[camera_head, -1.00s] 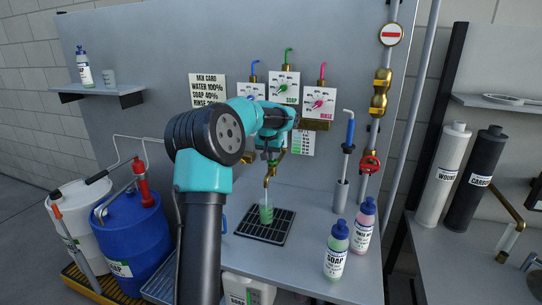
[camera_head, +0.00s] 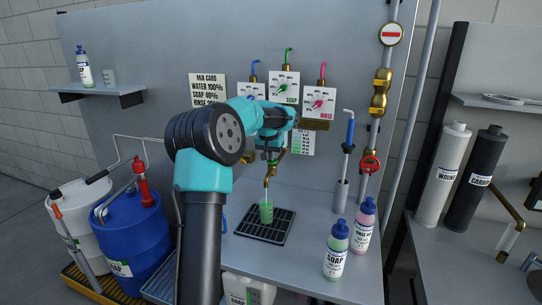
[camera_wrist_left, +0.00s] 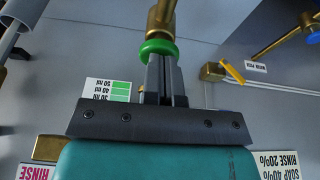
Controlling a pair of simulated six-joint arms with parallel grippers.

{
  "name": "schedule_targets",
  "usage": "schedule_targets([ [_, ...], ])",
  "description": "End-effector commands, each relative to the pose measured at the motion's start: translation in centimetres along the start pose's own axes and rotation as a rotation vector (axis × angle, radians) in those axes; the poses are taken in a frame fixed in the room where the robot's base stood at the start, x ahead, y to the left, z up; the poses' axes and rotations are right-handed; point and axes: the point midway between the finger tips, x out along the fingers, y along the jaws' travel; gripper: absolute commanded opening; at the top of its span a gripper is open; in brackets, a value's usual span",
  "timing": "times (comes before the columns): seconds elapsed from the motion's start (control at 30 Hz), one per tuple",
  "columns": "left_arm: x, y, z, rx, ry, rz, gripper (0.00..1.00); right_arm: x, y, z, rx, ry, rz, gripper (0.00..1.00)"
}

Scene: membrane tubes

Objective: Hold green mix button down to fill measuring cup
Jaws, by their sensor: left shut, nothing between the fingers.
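The green mix button (camera_wrist_left: 158,48) shows in the left wrist view as a green ring on a brass fitting. My left gripper (camera_wrist_left: 165,62) is shut and empty, with its fingertips up against the green button. In the head view my left gripper (camera_head: 270,153) is partly hidden by its own arm, just above the brass spout (camera_head: 267,179). The clear measuring cup (camera_head: 266,213) stands upright under the spout on the black drip grate (camera_head: 281,228) and holds green liquid. My right gripper is not in view.
A soap bottle (camera_head: 336,250) and a rinse bottle (camera_head: 363,226) stand right of the grate. A steel cylinder with a blue-handled tool (camera_head: 349,135) stands behind them. Dials and a mix card (camera_head: 208,90) are on the back panel. Blue (camera_head: 134,245) and white drums stand left.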

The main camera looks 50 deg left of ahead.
Motion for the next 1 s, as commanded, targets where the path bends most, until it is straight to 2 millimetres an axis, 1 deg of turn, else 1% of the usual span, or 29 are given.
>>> schedule_targets([
  [0.03,0.4,0.1,0.2,0.0,-0.009,0.001,0.0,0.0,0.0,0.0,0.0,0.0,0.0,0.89],
  [0.17,0.3,0.1,0.2,0.0,-0.009,0.001,0.0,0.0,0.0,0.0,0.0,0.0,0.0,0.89],
  [0.27,-0.2,0.0,0.0,0.0,-0.007,0.001,0.0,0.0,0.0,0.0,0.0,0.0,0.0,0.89],
  [0.37,-1.2,-0.1,-0.3,-0.002,-0.004,0.0,0.0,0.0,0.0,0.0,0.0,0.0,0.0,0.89],
  [0.57,-4.6,-0.4,-1.0,-0.006,0.002,-0.001,0.0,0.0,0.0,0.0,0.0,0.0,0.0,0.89],
  [0.8,-9.2,-0.4,-1.0,-0.005,0.003,-0.001,0.0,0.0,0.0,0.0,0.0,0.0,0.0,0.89],
  [1.0,-12.5,-0.4,-1.0,-0.005,0.003,-0.001,0.0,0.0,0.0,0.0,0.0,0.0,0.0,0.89],
])
